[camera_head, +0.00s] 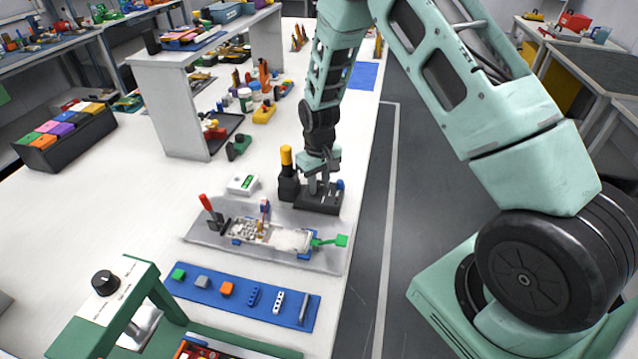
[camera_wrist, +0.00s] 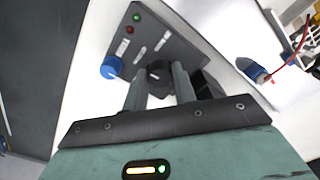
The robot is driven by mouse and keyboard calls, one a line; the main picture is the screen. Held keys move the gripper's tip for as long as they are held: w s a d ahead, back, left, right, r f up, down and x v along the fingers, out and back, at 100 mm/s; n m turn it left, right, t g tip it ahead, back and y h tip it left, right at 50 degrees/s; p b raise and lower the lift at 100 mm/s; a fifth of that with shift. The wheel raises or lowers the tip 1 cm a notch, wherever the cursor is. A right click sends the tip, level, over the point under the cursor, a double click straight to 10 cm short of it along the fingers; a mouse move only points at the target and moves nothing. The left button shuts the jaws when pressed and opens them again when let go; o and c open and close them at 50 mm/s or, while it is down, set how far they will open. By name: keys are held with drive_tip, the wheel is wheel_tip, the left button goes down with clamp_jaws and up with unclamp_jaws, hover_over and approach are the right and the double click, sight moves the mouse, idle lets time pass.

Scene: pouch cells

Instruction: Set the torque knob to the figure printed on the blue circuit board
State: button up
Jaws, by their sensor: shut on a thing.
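My gripper (camera_head: 318,188) is over a dark control box (camera_head: 316,204) near the right edge of the white bench. In the wrist view, the gripper (camera_wrist: 157,92) is shut on a round dark knob (camera_wrist: 158,72) with a pale mark on its top. The box (camera_wrist: 183,50) also carries a blue knob (camera_wrist: 110,67), a green button, a red button and pale slots with no legible figures. Another black knob (camera_head: 105,282) sits on a green-framed stand at the lower left.
A grey plate (camera_head: 205,240) with a pale fixture and red and green handles lies close in front of the box. A black, yellow-topped tool (camera_head: 287,165) stands left of my gripper. A blue strip (camera_head: 240,297) holds small parts.

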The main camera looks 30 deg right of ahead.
sight(319, 184)
drive_tip(key=shift+m, duration=0.4)
drive_tip(key=o, duration=1)
drive_tip(key=shift+r, duration=0.1)
wheel_tip(319, 184, up, 17)
drive_tip(key=b, duration=0.2)
drive_tip(key=shift+r, duration=0.15)
